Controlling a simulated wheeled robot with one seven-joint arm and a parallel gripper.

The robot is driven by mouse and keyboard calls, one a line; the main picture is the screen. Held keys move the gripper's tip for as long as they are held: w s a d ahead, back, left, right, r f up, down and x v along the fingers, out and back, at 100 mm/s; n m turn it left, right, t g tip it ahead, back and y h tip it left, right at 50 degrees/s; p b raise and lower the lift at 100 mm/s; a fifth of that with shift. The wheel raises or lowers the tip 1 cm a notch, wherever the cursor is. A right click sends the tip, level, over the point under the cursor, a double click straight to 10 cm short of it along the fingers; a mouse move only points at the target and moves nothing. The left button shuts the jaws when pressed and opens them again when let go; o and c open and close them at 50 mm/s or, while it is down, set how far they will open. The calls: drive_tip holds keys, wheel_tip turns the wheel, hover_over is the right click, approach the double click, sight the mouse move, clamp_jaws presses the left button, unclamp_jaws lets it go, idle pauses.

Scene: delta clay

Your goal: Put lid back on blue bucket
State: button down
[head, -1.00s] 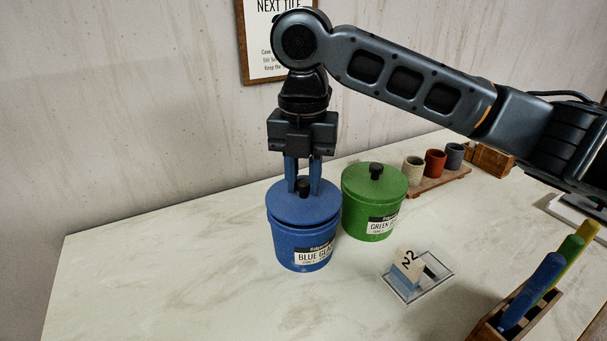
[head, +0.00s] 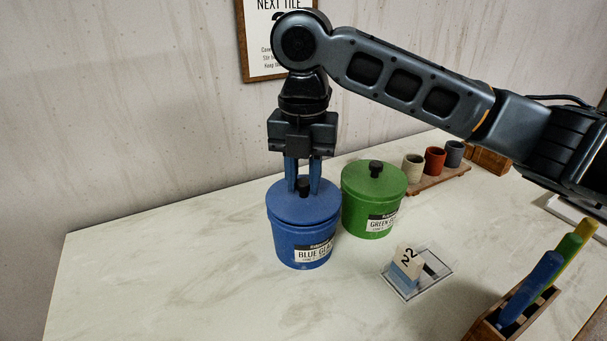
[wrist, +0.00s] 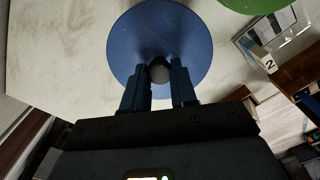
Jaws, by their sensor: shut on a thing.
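The blue bucket (head: 290,240) stands upright on the table, its label facing the front. Its blue lid (head: 322,207) lies level over the bucket's mouth, with no clear gap at the front rim. In the wrist view the lid (wrist: 150,30) is a full blue disc that hides the bucket below. My gripper (head: 303,188) points straight down over the lid, its blue fingers shut on the lid's black knob (head: 303,187). The knob also shows between the fingertips in the wrist view (wrist: 159,72).
A green bucket (head: 368,217) with its lid on stands close at the right. A small stand with a number tile (head: 406,264) lies in front of it. A wooden rack (head: 488,328) with coloured handles is at front right, small cups (head: 435,160) behind. The table's left is clear.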

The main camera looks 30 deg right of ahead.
idle(0.9)
drive_tip(key=shift+c, duration=1.7)
unclamp_jaws()
drive_tip(key=shift+r+p, duration=0.1)
drive_tip(key=shift+p, duration=0.2)
drive_tip(key=shift+r+p, duration=2.85)
drive_tip(key=shift+r, duration=0.55)
drive_tip(key=shift+c, duration=0.4)
clamp_jaws()
